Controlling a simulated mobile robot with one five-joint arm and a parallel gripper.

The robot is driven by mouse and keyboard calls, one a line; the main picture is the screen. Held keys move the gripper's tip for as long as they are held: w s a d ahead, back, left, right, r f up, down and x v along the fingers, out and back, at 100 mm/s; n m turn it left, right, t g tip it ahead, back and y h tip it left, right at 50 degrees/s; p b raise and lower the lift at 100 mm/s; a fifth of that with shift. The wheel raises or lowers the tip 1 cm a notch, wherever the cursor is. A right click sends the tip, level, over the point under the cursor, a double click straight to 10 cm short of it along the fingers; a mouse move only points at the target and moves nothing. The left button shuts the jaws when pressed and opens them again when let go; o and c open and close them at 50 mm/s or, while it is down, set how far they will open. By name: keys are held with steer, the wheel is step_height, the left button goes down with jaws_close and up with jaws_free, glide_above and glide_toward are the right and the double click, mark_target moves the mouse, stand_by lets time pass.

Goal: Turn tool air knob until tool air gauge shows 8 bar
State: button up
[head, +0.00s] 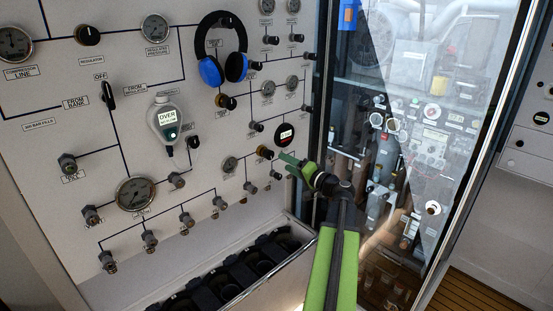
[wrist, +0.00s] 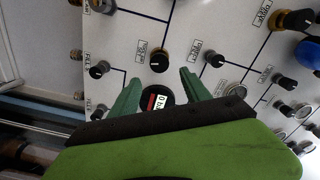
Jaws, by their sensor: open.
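A small round dark gauge (head: 284,134) is on the lower right of the white panel. In the wrist view this gauge (wrist: 160,98) shows "0 b…" beside a red band, partly hidden below by my gripper. A black knob with a brass base (head: 264,152) sits close by; in the wrist view the knob (wrist: 160,60) has a white pointer mark. Its label is too small to read surely. My gripper (head: 284,162) is open and empty in front of the panel. In the wrist view its green fingertips (wrist: 160,77) lie either side of the line to the knob, just short of it.
Other knobs, such as one to the right (wrist: 214,59) and one to the left (wrist: 98,69), flank the fingers. Blue headphones (head: 222,55) hang higher up. A glass door (head: 400,110) stands to the right; a dark-slotted trough (head: 240,270) lies below.

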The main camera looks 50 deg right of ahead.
steer(key=s, duration=0.8)
steer(key=shift+s+a, duration=0.3)
steer(key=shift+s, duration=0.1)
stand_by(2.0)
steer(key=w+a+f+n+g+y, duration=0.25)
steer(key=w+a+f, duration=0.2)
steer(key=a, duration=0.45)
steer(key=w+a+f+n+g+y, duration=0.25)
steer(key=w+a+f, duration=0.2)
steer(key=a, duration=0.35)
steer(key=w+a+f+n+g+y, duration=0.1)
steer(key=w+a+f+g+y, duration=0.2)
steer(key=w+a, duration=0.45)
steer(key=s+a+f+n+g+h, duration=0.2)
steer(key=a+f+g, duration=0.1)
steer(key=a, duration=0.7)
steer(key=s+a+f+n+g+h, duration=0.2)
steer(key=a+f, duration=0.3)
steer(key=a, duration=0.5)
steer(key=s+a+f+n+g+h, duration=0.2)
steer(key=a+f+n+g, duration=0.1)
steer(key=a, duration=0.6)
steer(key=shift+a+f+g+h, duration=0.4)
steer(key=shift+f+g, duration=0.05)
steer(key=shift+g, duration=0.55)
